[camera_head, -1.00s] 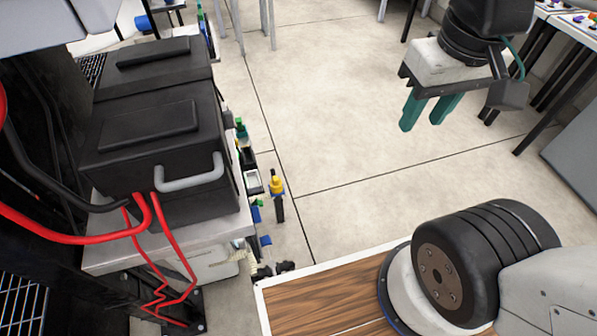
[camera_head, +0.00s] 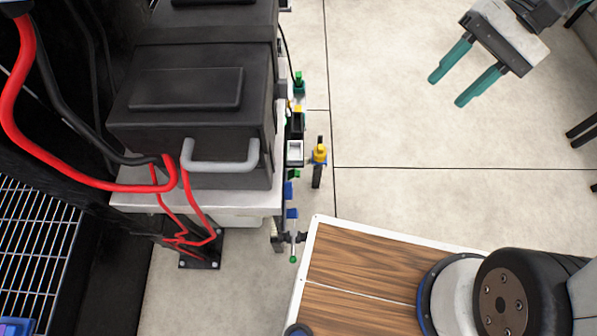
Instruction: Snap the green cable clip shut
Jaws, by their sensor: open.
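My gripper (camera_head: 448,90) is at the upper right, above the bare floor, with its two teal fingers apart and nothing between them. A small green part (camera_head: 298,84) sits on the row of fittings along the right side of the black boxes. A dark cable runs down near it. It may be the green cable clip, but it is too small to tell, and I cannot see whether it is open or shut. My gripper is well to its right, not touching it. A second green spot (camera_head: 293,259) is the tip of a thin lever lower on the row.
Black lidded boxes (camera_head: 190,115) stand on a pale bench (camera_head: 140,200) at left, with red hoses (camera_head: 100,180) in front. The floor (camera_head: 400,180) between the row and my gripper is clear.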

